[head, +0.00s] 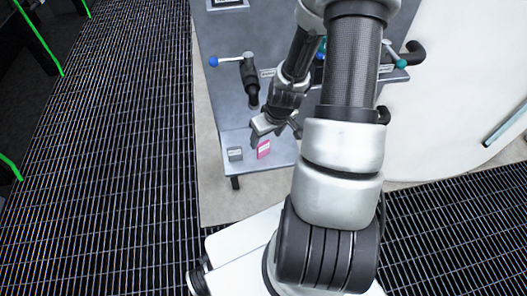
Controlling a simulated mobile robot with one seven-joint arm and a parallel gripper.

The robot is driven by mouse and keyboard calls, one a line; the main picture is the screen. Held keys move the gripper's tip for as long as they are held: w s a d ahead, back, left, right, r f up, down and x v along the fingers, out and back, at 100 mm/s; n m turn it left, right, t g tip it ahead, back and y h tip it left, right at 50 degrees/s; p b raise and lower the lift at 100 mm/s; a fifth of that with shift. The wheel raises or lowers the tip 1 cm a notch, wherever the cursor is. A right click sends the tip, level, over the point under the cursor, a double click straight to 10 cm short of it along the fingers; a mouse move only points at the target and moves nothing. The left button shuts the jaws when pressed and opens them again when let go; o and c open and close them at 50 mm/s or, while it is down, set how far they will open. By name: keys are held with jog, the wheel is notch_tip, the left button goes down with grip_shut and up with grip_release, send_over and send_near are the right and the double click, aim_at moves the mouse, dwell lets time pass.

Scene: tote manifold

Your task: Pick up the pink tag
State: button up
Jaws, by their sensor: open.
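The pink tag (264,149) stands on the grey shelf (232,170) at the foot of the panel, near the middle of the head view. It is a small, bright pink piece with faint lighter markings. My gripper (275,134) is open just above and behind the tag, with its fingers spread to left and right. It looks empty. From this angle I cannot tell whether a finger touches the tag. My arm hides the right part of the shelf and much of the panel.
A small grey block (235,154) with a pale label sits left of the tag. Above it are a black pipe fitting (250,80) and a blue-tipped lever (228,60). A teal-tipped handle (400,64) is at right. Dark grating (110,150) lies left of the panel.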

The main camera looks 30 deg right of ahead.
aim_at(264, 144)
jog(key=b+x, duration=0.2)
jog(key=x, duration=0.5)
jog(key=shift+w+d+f, duration=0.1)
jog(key=shift+w+f, duration=0.05)
jog(key=shift+f, duration=0.15)
